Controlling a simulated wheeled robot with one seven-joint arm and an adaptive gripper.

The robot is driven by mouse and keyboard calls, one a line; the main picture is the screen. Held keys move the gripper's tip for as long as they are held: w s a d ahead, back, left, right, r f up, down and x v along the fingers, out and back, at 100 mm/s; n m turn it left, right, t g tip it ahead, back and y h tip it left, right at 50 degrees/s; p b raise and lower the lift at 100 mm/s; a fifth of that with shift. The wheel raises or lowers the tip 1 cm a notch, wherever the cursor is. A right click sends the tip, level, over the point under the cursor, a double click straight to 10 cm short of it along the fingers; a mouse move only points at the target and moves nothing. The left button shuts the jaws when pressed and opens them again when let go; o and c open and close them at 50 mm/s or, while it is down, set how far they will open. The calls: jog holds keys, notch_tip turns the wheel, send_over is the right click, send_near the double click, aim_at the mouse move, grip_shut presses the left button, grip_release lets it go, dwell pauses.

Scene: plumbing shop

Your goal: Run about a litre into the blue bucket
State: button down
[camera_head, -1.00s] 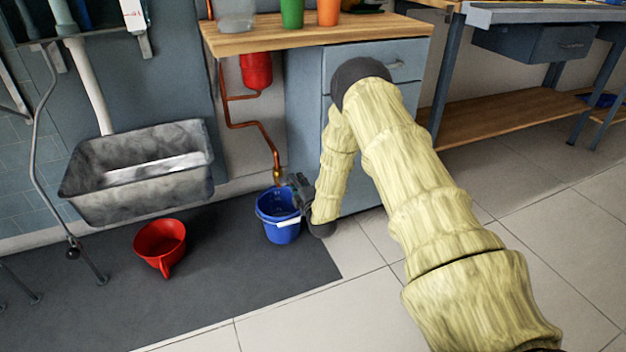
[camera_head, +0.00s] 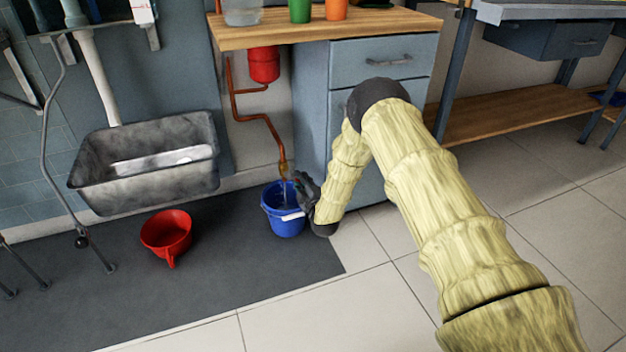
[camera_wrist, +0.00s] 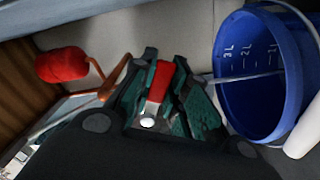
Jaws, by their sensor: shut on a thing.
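The blue bucket (camera_head: 284,222) stands upright on the dark mat, below the brass tap end (camera_head: 283,168) of a copper pipe. A thin pale stream of water (camera_head: 284,188) falls from the tap into it. In the wrist view the bucket (camera_wrist: 228,48) shows litre marks inside, and the stream (camera_wrist: 245,77) crosses its mouth. The water level cannot be made out. My gripper (camera_head: 305,188) is beside the tap, above the bucket's right rim. In the wrist view my gripper (camera_wrist: 160,92) is shut on the red tap lever (camera_wrist: 160,78).
A red cylinder (camera_head: 264,64) hangs on the pipe under the wooden worktop (camera_head: 385,22). The blue-grey cabinet (camera_head: 312,110) is close behind my arm.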

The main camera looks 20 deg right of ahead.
jog(key=c, duration=1.4)
grip_release()
jog(key=s, duration=0.8)
jog(key=s+d, duration=0.1)
jog(key=s, duration=0.3)
dwell(3.4)
